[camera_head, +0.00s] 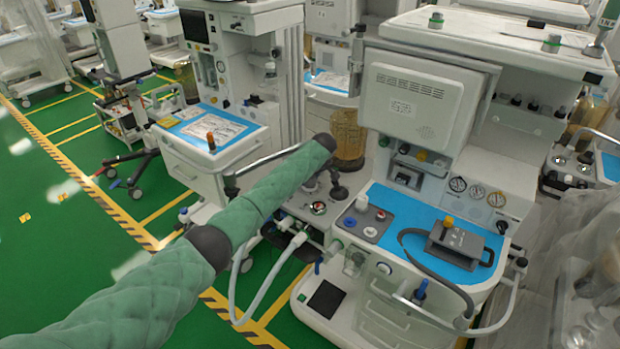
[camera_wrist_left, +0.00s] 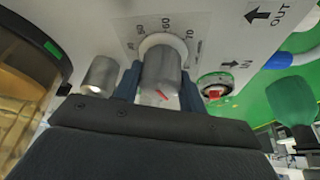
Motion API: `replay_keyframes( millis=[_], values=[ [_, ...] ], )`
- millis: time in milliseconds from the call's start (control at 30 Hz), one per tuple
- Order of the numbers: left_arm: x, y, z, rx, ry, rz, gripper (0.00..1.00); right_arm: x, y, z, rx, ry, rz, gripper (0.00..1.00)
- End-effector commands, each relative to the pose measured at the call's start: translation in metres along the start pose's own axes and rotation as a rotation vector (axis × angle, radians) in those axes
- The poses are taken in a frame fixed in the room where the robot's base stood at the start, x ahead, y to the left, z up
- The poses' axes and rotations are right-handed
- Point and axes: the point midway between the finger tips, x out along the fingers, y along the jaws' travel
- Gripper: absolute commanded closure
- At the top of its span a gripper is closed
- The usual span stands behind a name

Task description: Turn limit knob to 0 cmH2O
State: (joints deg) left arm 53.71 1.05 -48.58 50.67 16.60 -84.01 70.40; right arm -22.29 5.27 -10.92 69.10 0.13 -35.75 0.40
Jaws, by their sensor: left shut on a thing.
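The limit knob (camera_wrist_left: 162,72) is a grey metal cylinder in the left wrist view, with a red mark on its near end. It stands out from a white panel with a printed scale (camera_wrist_left: 166,22); the numbers 60 and 70 are readable, and others are partly hidden or blurred. My left gripper (camera_wrist_left: 160,90) is shut on the knob, one blue-grey finger on each side. In the head view, my green-sleeved left arm reaches the machine and hides the knob. My right gripper is in neither view.
A shorter metal knob (camera_wrist_left: 99,76) stands close to the left finger, and a red-centred dial (camera_wrist_left: 214,89) close to the right one. An amber canister (camera_head: 348,140) stands behind my arm's end. A blue worktop (camera_head: 385,243) lies to the right.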

Motion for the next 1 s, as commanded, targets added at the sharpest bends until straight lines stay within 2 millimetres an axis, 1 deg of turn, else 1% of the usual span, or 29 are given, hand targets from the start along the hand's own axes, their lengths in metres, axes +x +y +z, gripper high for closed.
replay_keyframes(
  millis=[233, 500, 633, 833, 1000],
  values=[
    [0.000, 0.002, 0.002, -0.181, -0.003, -0.074, 0.82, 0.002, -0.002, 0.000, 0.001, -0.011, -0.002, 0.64],
    [0.001, 0.001, 0.002, -0.360, -0.002, -0.149, 0.82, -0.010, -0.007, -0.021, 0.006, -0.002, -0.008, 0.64],
    [0.001, 0.001, 0.001, -0.422, -0.002, -0.175, 0.82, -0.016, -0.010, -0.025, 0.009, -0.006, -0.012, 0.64],
    [0.000, 0.001, 0.000, -0.482, 0.000, -0.198, 0.82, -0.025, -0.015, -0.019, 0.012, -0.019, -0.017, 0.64],
    [-0.001, 0.001, -0.001, -0.500, 0.001, -0.207, 0.82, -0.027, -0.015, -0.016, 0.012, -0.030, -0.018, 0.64]
  ],
)
